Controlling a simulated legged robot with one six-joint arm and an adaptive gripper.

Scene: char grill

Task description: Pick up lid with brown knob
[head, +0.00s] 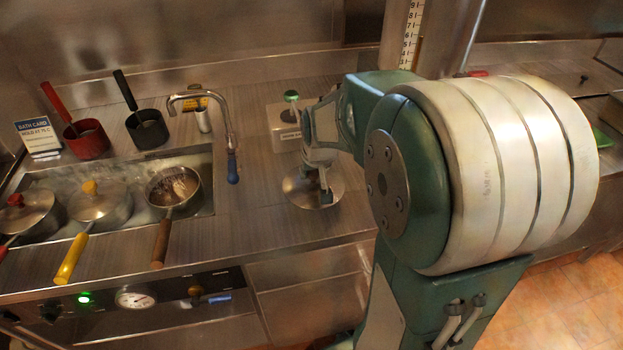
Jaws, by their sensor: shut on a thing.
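A round steel lid (301,192) is at the right part of the steel counter, right of the sunken bath. My gripper (325,190) is directly over it, fingers pointing down, shut at the lid's middle. The knob is hidden by the fingers, so its colour does not show. I cannot tell whether the lid rests on the counter or hangs just above it. My arm covers the area to the right of the lid.
A bath (208,203) holds a lidded pot with a red knob (28,213), one with a yellow knob (99,206), and an open pan (173,188).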

